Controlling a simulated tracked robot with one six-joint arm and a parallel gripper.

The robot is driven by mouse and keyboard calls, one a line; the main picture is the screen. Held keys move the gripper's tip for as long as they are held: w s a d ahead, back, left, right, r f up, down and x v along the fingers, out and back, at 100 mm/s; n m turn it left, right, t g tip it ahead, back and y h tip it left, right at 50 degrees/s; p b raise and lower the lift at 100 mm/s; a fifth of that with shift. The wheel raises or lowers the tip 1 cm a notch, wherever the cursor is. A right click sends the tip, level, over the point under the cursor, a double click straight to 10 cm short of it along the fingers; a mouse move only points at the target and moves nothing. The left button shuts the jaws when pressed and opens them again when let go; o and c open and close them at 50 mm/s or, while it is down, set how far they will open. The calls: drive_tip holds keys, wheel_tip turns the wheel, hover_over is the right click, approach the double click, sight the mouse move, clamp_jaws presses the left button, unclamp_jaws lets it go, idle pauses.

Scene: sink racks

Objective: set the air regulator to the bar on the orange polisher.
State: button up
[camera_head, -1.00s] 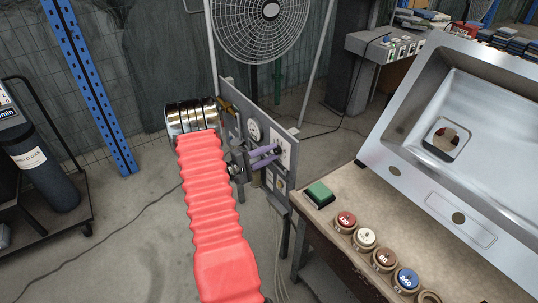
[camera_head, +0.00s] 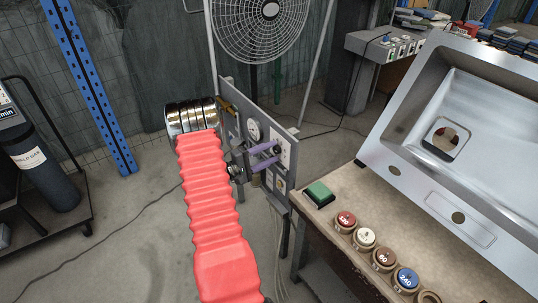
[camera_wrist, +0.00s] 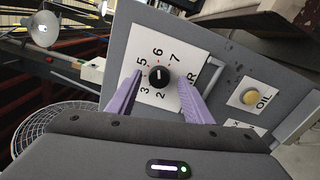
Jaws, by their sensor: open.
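The air regulator is a round black knob (camera_wrist: 160,77) on a white dial plate (camera_wrist: 172,38) in the wrist view. Numbers around it include 2, 3, 5, 6 and 7. Its short white mark appears to point up toward the 6. My gripper (camera_wrist: 159,79) is open, with one purple finger on each side of the knob. I cannot tell whether either finger touches it. In the head view my gripper (camera_head: 277,156) reaches to the dial on the grey panel (camera_head: 228,97). I do not make out an orange polisher in either view.
A yellow button (camera_wrist: 250,97) marked OIL sits right of the dial. A gauge (camera_head: 253,130) is on the panel. A fan (camera_head: 260,25) stands behind it.

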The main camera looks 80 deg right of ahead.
drive_tip(key=shift+w, duration=0.1)
drive_tip(key=v, duration=1.3)
drive_tip(key=shift+w+a, duration=0.25)
drive_tip(key=shift+a, duration=0.05)
drive_tip(key=shift+f, duration=0.1)
